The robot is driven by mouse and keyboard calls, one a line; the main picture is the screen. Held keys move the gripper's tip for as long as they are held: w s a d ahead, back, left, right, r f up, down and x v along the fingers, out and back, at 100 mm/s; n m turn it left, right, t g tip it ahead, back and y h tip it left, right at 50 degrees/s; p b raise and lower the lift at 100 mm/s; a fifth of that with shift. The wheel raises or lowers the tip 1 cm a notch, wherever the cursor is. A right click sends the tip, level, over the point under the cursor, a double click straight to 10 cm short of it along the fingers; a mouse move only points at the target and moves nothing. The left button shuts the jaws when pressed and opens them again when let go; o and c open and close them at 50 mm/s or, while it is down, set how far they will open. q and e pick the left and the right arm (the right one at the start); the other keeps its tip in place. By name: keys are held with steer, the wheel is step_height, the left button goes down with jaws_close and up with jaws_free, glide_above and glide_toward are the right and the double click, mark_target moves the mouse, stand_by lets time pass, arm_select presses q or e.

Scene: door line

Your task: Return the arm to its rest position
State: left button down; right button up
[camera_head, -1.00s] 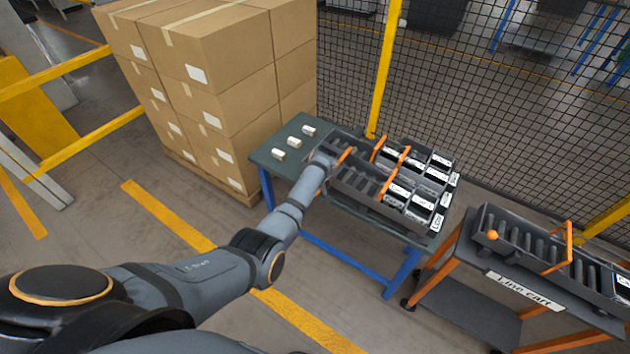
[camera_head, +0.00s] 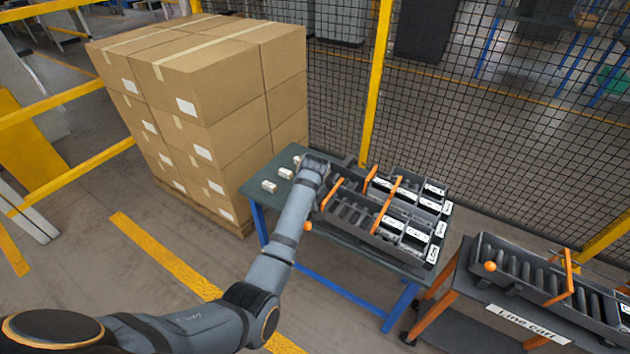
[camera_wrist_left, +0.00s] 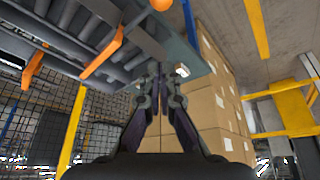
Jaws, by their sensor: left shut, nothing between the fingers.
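My left arm (camera_head: 283,233) reaches from the lower left of the head view to the green-topped table (camera_head: 262,188). Its wrist end is over the left end of the roller trays, and the fingers are hidden there. In the left wrist view, my left gripper (camera_wrist_left: 160,82) has its fingertips together with nothing between them. It is apart from the table edge and the tray above it in that picture. My right gripper is not in view.
Roller trays (camera_head: 352,214) with orange hoops and labelled black units fill the table's right part. Small white blocks (camera_head: 269,187) lie at its left. Stacked cartons (camera_head: 215,120) stand left, mesh fence (camera_head: 430,120) behind, the line cart (camera_head: 527,325) right. Floor is open in front.

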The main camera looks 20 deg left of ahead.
arm_select(q)
steer(key=s+a+f+m, duration=0.2)
steer(key=s+f, duration=0.1)
steer(key=s, duration=0.5)
steer(key=s+a+f+m, duration=0.1)
steer(key=s+a+f, duration=0.1)
steer(key=s, duration=0.6)
steer(key=s+d+r+m+h, duration=0.1)
steer(key=s+r+m, duration=0.15)
steer(key=s, duration=0.55)
steer(key=s+d+r+m+h, duration=0.1)
steer(key=s+m, duration=0.2)
steer(key=s, duration=0.4)
steer(key=s+a+f+g+b, duration=0.1)
steer(key=s+f, duration=0.1)
steer(key=f, duration=1.2)
steer(key=s+a+f+g+b, duration=0.1)
steer(key=a+f, duration=0.1)
steer(key=f, duration=1.3)
steer(key=s+f+g+b, duration=0.1)
steer(key=s+f, duration=1.6)
steer(key=s, duration=0.1)
steer(key=shift+s+a+n+b, duration=0.25)
steer(key=shift+a+n+b, duration=0.05)
steer(key=shift+n, duration=0.15)
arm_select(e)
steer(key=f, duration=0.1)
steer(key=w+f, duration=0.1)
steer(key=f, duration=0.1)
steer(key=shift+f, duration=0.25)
